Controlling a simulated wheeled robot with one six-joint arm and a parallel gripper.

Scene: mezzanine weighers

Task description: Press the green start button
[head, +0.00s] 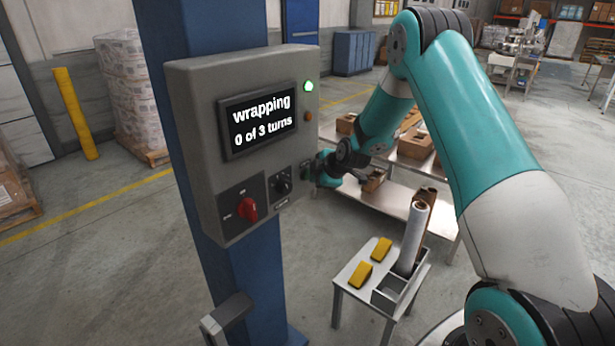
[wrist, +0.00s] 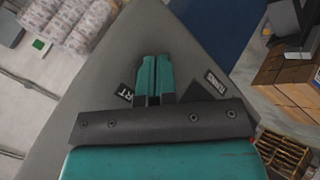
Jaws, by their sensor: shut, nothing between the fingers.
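The grey control box (head: 205,130) is mounted on a blue column. Its screen (head: 262,118) reads "wrapping 0 of 3 turns", and a green lamp (head: 308,86) is lit at its upper right. My gripper (head: 316,172) is at the lower right of the box's face. In the wrist view my gripper's fingers (wrist: 154,78) are shut together and empty, against or very near the grey panel. A label ending in "RT" (wrist: 125,92) shows beside them. The green start button itself is not visible; my gripper covers that area. I cannot tell whether the fingertips touch it.
A red switch (head: 248,209) and a black knob (head: 282,185) sit low on the box, left of my gripper. An amber lamp (head: 308,117) is under the green one. A small table (head: 352,282) with yellow items and a film roll (head: 412,238) stands below right.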

